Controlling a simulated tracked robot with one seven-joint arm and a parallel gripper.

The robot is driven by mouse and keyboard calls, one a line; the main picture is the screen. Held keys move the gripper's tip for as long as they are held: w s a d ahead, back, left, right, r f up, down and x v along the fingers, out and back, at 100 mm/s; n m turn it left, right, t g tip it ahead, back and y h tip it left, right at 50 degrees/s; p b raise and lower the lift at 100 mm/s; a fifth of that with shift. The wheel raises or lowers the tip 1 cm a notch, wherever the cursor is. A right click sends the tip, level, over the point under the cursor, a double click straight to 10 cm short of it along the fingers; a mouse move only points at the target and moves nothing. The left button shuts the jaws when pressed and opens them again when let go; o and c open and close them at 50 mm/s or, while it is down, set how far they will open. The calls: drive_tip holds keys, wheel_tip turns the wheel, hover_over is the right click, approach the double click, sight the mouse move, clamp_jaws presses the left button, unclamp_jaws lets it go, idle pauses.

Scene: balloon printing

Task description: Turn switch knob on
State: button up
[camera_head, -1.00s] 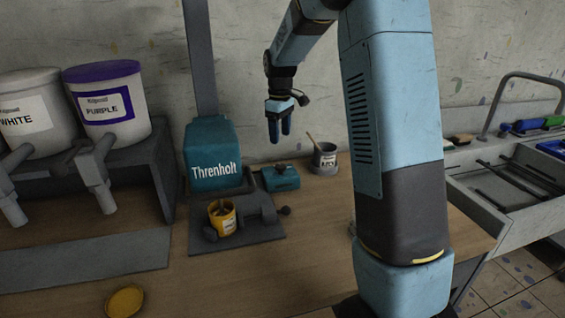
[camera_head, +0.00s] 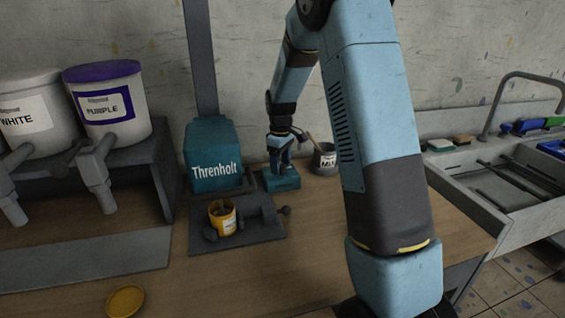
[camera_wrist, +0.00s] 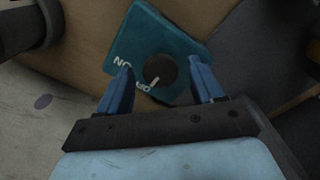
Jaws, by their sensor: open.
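The teal switch box (camera_head: 281,180) sits on the table to the right of the teal Threnholt machine. In the wrist view the switch box (camera_wrist: 190,40) shows its round dark knob (camera_wrist: 160,70) with a white pointer line. White "ON" lettering and partly hidden lettering, probably "OFF", are beside the knob; the pointer is toward the partly hidden lettering. My gripper (camera_head: 280,160) is directly over the box, pointing down. In the wrist view my gripper (camera_wrist: 163,78) is open, one blue finger on each side of the knob. I cannot tell whether the fingers touch it.
The Threnholt machine (camera_head: 213,155) with its grey base and a yellow can (camera_head: 222,218) stands left of the switch. A dark cup with a stick (camera_head: 325,160) stands close on the right. White and purple paint dispensers (camera_head: 108,105) are further left.

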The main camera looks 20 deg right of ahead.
drive_tip(key=c, duration=1)
drive_tip(key=shift+d, duration=0.25)
drive_tip(key=shift+c, duration=0.3)
drive_tip(key=shift+a, duration=0.1)
drive_tip(key=shift+m, duration=0.3)
drive_tip(key=m, duration=0.5)
drive_tip(key=shift+a, duration=0.1)
drive_tip(key=m, duration=0.6)
drive_tip(key=shift+r, duration=0.1)
drive_tip(key=shift+w+m, duration=0.1)
drive_tip(key=shift+m, duration=0.2)
